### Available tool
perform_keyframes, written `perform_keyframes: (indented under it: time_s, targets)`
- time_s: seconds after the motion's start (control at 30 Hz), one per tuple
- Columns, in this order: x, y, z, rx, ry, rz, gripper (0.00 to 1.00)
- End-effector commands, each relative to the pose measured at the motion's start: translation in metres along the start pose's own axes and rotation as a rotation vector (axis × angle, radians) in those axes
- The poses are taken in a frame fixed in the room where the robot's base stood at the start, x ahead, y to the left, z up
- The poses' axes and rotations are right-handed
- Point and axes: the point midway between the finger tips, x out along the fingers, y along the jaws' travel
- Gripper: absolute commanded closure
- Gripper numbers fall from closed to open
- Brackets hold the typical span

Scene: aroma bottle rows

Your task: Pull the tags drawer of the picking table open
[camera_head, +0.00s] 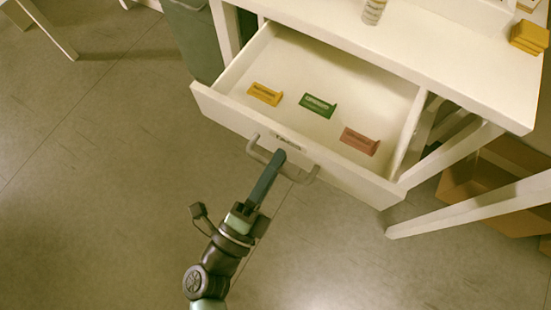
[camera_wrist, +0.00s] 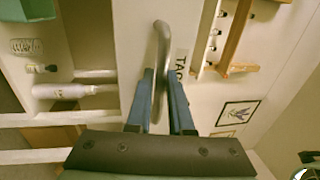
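The tags drawer (camera_head: 362,183) of the white picking table (camera_head: 440,45) stands well out from the table, its inside showing. A yellow tag (camera_head: 264,94), a green tag (camera_head: 318,105) and a reddish tag (camera_head: 360,141) lie apart on its floor. The front bears a label and a grey bar handle (camera_head: 302,180). My gripper (camera_head: 272,165) is at the middle of this handle. In the wrist view, its two blue fingers (camera_wrist: 160,90) stand close on either side of the handle (camera_wrist: 161,40), shut on it. The label's first letters show beside it.
A dark bin (camera_head: 190,40) is left of the drawer. Brown boxes (camera_head: 480,185) sit under the table at right, behind slanted legs. The floor in front is clear.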

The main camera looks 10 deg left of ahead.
Motion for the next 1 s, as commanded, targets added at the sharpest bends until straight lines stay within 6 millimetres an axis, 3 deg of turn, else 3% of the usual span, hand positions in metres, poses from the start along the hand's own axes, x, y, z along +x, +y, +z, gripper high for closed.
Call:
perform_keyframes:
  time_s: [0.03, 0.1, 0.13, 0.4, 0.53, 1.0]
  targets:
    - [0.0, 0.0, 0.0, 0.0, 0.0, 0.0, 0.69]
    - [0.0, 0.0, 0.0, 0.0, 0.0, 0.0, 0.56]
    - [0.0, 0.0, 0.0, 0.0, 0.0, 0.0, 0.55]
    - [-0.001, 0.0, 0.0, 0.0, 0.0, 0.0, 0.55]
    - [-0.01, 0.001, 0.0, -0.001, -0.002, 0.004, 0.55]
    - [-0.106, 0.001, 0.0, -0.001, -0.002, 0.004, 0.55]
